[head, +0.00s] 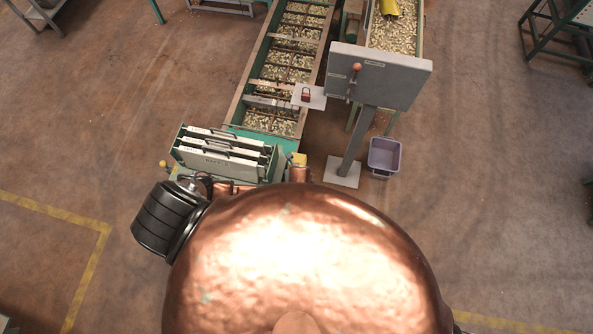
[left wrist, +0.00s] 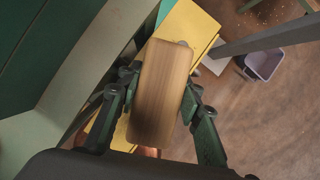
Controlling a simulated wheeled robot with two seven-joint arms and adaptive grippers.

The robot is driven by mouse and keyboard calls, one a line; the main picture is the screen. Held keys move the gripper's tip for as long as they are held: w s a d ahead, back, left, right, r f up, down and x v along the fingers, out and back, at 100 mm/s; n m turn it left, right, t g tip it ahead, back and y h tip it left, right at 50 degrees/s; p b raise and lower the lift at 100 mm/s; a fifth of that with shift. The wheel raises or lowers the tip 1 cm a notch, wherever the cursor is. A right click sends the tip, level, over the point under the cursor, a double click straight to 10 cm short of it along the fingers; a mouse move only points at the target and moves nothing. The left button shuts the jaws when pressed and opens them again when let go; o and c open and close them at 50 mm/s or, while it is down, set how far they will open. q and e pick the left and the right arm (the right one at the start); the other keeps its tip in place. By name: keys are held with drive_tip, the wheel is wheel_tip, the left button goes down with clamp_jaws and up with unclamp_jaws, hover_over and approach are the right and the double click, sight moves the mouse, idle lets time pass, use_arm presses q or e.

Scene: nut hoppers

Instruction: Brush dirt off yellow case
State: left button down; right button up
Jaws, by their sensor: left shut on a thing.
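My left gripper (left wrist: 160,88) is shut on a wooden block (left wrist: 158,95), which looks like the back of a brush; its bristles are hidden. The yellow case (left wrist: 197,28) lies behind and below the block in the left wrist view, with part of it covered by the block and fingers. I cannot tell whether the brush touches the case. Neither gripper can be made out in the head view. Dirt on the case cannot be made out clearly.
A grey panel (head: 400,85) on a post stands right of the green conveyor (head: 243,92) filled with nuts. A purple bin (head: 384,155) stands on the floor by the post. White-topped plates (head: 222,147) stand left of the case.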

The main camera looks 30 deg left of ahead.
use_arm(q)
drive_tip(key=shift+s+d+r, duration=0.1)
drive_tip(key=shift+s+d, duration=0.05)
drive_tip(key=shift+s, duration=0.4)
drive_tip(key=shift+s+d+p, duration=0.25)
drive_tip(key=shift+s+p, duration=0.1)
drive_tip(key=shift+s, duration=0.3)
drive_tip(key=shift+s+d+f+p, duration=0.15)
drive_tip(key=shift+s+p, duration=0.15)
drive_tip(key=shift+s, duration=0.2)
drive_tip(key=shift+s+d+f+p, duration=0.1)
drive_tip(key=shift+s+p, duration=0.2)
drive_tip(key=shift+s, duration=0.2)
drive_tip(key=shift+s+d+f+p, duration=0.15)
drive_tip(key=shift+s+p, duration=0.15)
drive_tip(key=shift+s, duration=0.45)
drive_tip(key=shift+s+d+p, duration=0.2)
drive_tip(key=shift+s+p, duration=0.15)
drive_tip(key=shift+s, duration=0.35)
drive_tip(key=shift+s+d+f+p, duration=0.15)
drive_tip(key=shift+s+p, duration=0.15)
drive_tip(key=shift+s, duration=0.45)
drive_tip(key=shift+s+d, duration=0.15)
drive_tip(key=shift+s, duration=0.4)
drive_tip(key=shift+s+f, duration=0.1)
drive_tip(key=shift+w+r, duration=0.15)
drive_tip(key=shift+r, duration=1.45)
drive_tip(key=shift+w+r, duration=0.15)
drive_tip(key=shift+r, duration=1.45)
